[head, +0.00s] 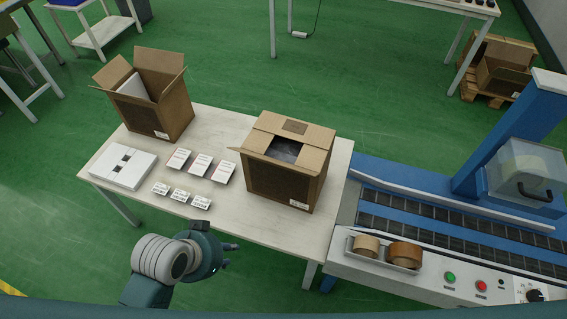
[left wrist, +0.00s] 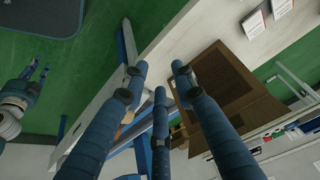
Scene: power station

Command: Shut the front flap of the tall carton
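Two brown cartons stand on the white table (head: 232,122), and I cannot tell surely which one is called tall. The right carton (head: 277,185) has its back and side flaps folded in; its front flap (head: 280,166) sticks outward, leaving a gap with grey contents (head: 285,149). The left carton (head: 172,112) has its flaps up and open. My left gripper (head: 233,254) is off the table's front edge, left of and below the right carton, touching nothing. In the left wrist view its fingers (left wrist: 160,80) are spread and empty, beside a carton (left wrist: 228,75). My right gripper (left wrist: 39,72) shows there with fingers apart.
Several small cards (head: 200,164) and a white box (head: 123,165) lie on the table. A blue conveyor (head: 440,222) with tape rolls (head: 404,254) and a control panel adjoins its right end. Green floor lies clear in front of the table.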

